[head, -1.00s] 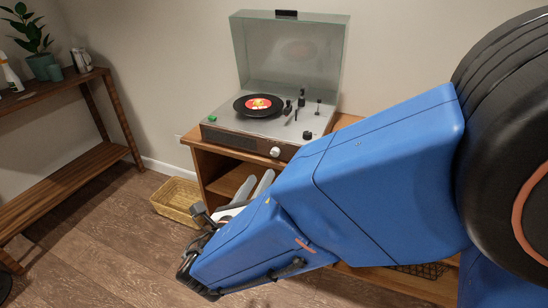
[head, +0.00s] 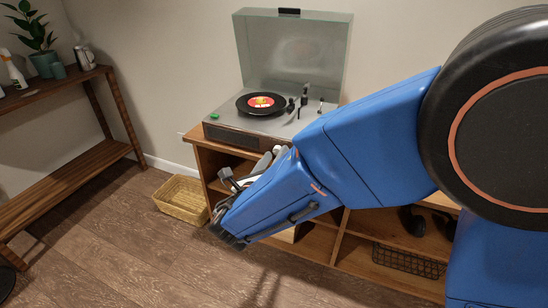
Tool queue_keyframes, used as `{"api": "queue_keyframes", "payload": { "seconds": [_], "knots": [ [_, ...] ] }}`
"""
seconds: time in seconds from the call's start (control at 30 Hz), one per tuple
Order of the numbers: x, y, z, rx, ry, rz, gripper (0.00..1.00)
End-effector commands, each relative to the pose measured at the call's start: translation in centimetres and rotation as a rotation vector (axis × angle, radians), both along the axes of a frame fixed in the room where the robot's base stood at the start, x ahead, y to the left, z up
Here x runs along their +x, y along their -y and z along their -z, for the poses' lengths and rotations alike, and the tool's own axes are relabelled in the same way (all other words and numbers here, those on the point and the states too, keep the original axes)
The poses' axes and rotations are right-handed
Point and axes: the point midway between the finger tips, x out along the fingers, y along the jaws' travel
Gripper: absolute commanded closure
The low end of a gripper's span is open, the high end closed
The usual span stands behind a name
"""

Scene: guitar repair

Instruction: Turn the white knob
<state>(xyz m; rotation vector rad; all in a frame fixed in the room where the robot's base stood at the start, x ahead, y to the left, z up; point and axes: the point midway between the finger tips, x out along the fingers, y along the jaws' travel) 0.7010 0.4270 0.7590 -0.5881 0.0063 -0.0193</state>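The record player (head: 236,137) sits on a wooden cabinet with its clear lid (head: 292,50) raised and a black record with a red label (head: 262,103) on its platter. My gripper (head: 272,155) is at the front of the player, near the right part of its front panel. Its pale fingertips look spread apart, with nothing visible between them. The white knob on that front panel is not distinguishable now; the gripper and forearm cover that area, so I cannot tell whether the fingers touch it.
The wooden cabinet (head: 206,160) has open shelves, with a black wire basket (head: 408,262) low on the right. A wicker basket (head: 182,199) stands on the floor to its left. A wooden shelf unit (head: 70,158) with a plant is at far left. Floor between is clear.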

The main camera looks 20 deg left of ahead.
Motion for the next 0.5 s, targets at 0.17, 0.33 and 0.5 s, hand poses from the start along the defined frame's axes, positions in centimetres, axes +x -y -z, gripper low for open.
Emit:
{"api": "queue_keyframes", "payload": {
  "seconds": [0.17,0.33,0.5],
  "knots": [
    [-0.03,-0.01,-0.02,0.0,0.0,0.0,0.75],
    [-0.04,-0.02,-0.01,0.0,0.0,0.0,1.0],
    [-0.04,-0.02,-0.01,0.008,0.001,-0.001,1.0]
  ]
}}
